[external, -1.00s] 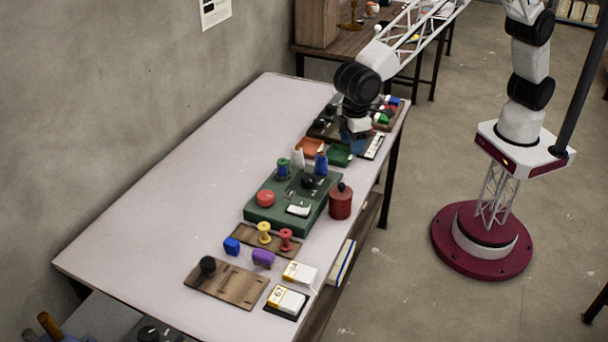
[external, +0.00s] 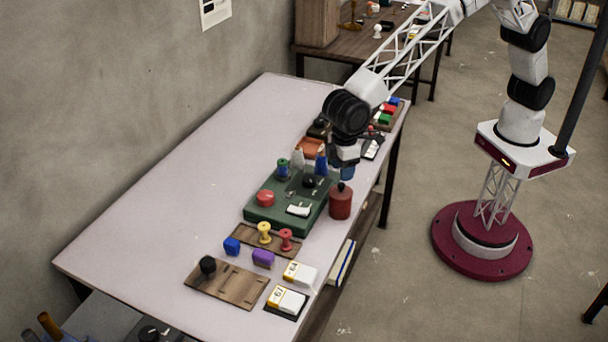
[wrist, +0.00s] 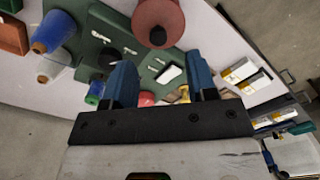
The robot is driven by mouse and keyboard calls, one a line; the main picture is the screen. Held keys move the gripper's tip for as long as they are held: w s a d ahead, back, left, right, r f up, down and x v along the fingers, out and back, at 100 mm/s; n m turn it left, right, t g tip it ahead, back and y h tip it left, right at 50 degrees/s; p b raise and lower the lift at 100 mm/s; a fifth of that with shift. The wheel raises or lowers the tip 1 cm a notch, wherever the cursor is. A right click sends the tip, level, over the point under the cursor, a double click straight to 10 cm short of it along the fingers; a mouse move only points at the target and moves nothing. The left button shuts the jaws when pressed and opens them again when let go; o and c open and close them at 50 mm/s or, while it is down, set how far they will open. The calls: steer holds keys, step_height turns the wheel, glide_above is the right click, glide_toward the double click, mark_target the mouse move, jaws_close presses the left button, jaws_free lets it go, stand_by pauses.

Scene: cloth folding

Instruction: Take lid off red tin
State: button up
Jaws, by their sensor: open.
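The red tin (external: 341,204) stands upright near the right edge of the table, beside the green box. Its lid has a black knob (external: 341,187) on top. In the wrist view the tin (wrist: 160,14) is at the top centre, with its knob (wrist: 158,36) pointing towards me. My gripper (external: 347,172) is above and just behind the tin. In the wrist view my blue fingers (wrist: 160,74) are spread apart and empty, with the tin beyond their tips.
The green box (external: 262,213) beside the tin carries a red round knob (external: 265,198) and a white label. Blue, green and white spools stand behind it. Wooden boards, coloured blocks and cards lie nearer the front. The table's left side is clear.

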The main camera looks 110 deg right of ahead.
mark_target(342, 184)
steer(key=shift+f, duration=0.6)
steer(key=shift+s+d+f, duration=0.1)
steer(key=shift+f, duration=2.5)
jaws_close()
steer(key=shift+r, duration=0.15)
